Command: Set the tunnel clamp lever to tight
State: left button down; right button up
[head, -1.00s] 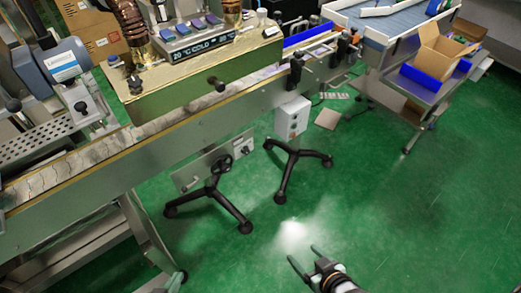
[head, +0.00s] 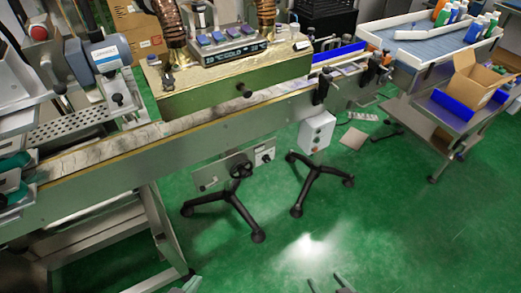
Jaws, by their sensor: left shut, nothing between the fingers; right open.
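The tunnel (head: 215,90) is a brass-coloured box over the conveyor, with a lit display (head: 235,55) on top. Black clamp-like handles (head: 320,86) stand on the conveyor rail right of the tunnel. I cannot tell which of these is the clamp lever, nor its setting. My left gripper (head: 187,285) just shows at the bottom edge, shut and empty. My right gripper (head: 328,284) shows only its fingertips at the bottom edge, open and empty. Both are far below and in front of the tunnel, touching nothing.
The long conveyor (head: 120,165) runs across in front of me. A grey control box (head: 317,132) and black-footed stands (head: 320,180) sit below it. A cart with a cardboard box (head: 475,82) is at the right. The green floor (head: 400,235) is clear in front.

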aim_at(203, 188)
jog(key=k+l+u, duration=0.15)
jog(key=l, duration=0.25)
jog(key=k+l+u, duration=0.1)
jog(key=l, duration=0.25)
jog(key=k+l+u, duration=0.15)
jog(key=l, duration=0.25)
jog(key=k, duration=0.05)
